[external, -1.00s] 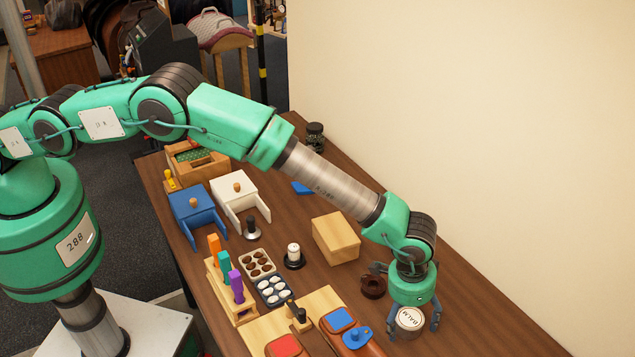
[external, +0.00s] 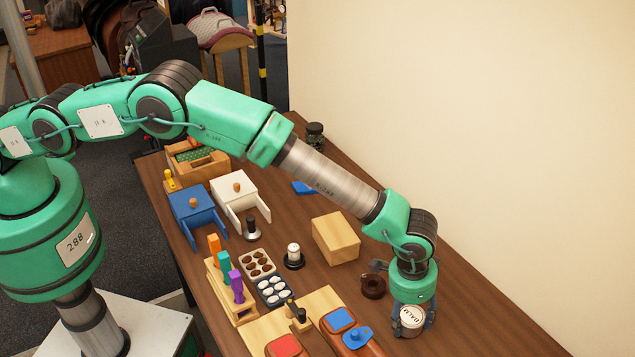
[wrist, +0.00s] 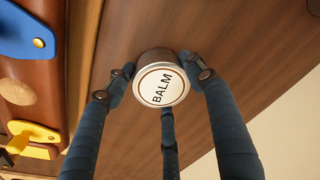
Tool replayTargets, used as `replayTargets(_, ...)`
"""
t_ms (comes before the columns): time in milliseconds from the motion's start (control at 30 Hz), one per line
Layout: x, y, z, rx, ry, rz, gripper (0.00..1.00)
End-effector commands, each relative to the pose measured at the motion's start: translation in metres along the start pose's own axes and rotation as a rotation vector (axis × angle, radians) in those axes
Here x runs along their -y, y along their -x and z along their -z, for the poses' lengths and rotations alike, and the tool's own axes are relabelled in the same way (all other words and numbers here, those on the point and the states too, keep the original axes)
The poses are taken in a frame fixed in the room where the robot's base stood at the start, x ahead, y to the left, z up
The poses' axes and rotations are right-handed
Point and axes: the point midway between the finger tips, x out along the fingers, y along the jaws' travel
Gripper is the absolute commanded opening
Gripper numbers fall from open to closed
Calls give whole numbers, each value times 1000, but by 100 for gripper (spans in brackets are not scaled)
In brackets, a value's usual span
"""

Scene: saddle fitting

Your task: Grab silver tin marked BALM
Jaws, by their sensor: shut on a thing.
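The silver tin marked BALM (external: 411,319) is at the near right of the wooden table in the external view, with its white lettered lid facing up. It also shows in the wrist view (wrist: 161,88), lid toward the camera. My gripper (external: 413,322) is over the tin with its fingers down around it. In the wrist view my gripper (wrist: 163,92) has dark blue fingers closed against the tin's sides, with a further finger below it. The tin's underside is hidden, so I cannot tell whether it still touches the table.
A brown ring-shaped object (external: 373,286) lies just left of my gripper. A wooden block (external: 336,239) stands behind it. A board with blue and red pieces (external: 285,346) is to the left. The wall (external: 500,150) rises to the right; bare table lies between.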

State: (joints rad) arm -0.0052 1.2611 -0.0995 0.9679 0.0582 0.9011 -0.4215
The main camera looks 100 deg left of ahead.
Motion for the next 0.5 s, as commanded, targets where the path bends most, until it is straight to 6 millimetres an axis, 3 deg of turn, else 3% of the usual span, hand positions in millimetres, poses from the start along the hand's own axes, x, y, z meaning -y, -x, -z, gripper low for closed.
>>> replayTargets(500, 0, 71, 10, -2, 0, -1, 22)
